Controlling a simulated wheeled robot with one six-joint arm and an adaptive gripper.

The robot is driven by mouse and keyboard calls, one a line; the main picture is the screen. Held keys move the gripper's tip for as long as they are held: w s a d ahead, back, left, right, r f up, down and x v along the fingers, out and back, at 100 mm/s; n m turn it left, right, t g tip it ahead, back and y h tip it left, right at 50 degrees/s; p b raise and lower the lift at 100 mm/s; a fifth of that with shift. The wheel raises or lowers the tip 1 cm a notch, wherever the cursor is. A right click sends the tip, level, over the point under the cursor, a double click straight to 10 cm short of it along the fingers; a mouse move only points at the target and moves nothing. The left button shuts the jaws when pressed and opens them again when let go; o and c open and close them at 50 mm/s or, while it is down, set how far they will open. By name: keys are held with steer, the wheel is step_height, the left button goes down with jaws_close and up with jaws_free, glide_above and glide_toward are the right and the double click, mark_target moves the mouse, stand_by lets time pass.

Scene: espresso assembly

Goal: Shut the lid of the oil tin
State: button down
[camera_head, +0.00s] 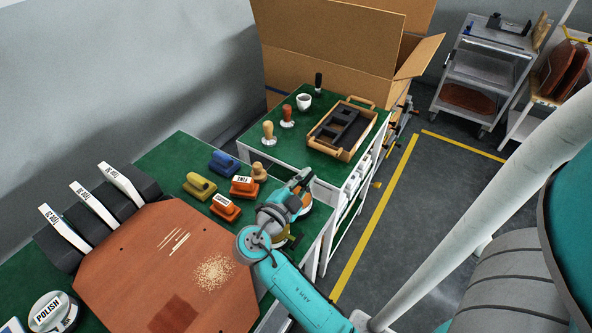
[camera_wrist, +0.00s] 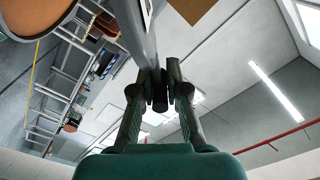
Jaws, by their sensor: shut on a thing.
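My gripper (camera_head: 301,179) is over the right end of the green bench in the head view. In the wrist view my gripper (camera_wrist: 160,90) has its fingers close together around a thin grey piece (camera_wrist: 146,35), which looks like the tin's lid seen nearly edge-on. An open round tin with a brown inside and pale rim, apparently the oil tin (camera_head: 306,204), is partly hidden behind my wrist. It also seems to show at the upper left of the wrist view (camera_wrist: 32,14). The hinge and the exact lid angle are hidden.
Orange blocks (camera_head: 226,207), a yellow block (camera_head: 199,187) and a blue block (camera_head: 223,164) stand left of my wrist. A brown board (camera_head: 150,262) lies nearer on the bench. A second table holds tampers, a cup (camera_head: 304,101) and a wooden tray (camera_head: 342,128). The floor at right is clear.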

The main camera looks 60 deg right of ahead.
steer(key=shift+s+f+m, duration=0.85)
steer(key=shift+f+m, duration=0.05)
steer(key=shift+m, duration=0.2)
steer(key=shift+s+f+m, duration=0.5)
steer(key=shift+f+m, duration=0.25)
steer(key=shift+m, duration=0.15)
steer(key=c, duration=1.2)
jaws_free()
steer(key=a, duration=1.2)
steer(key=shift+s, duration=0.2)
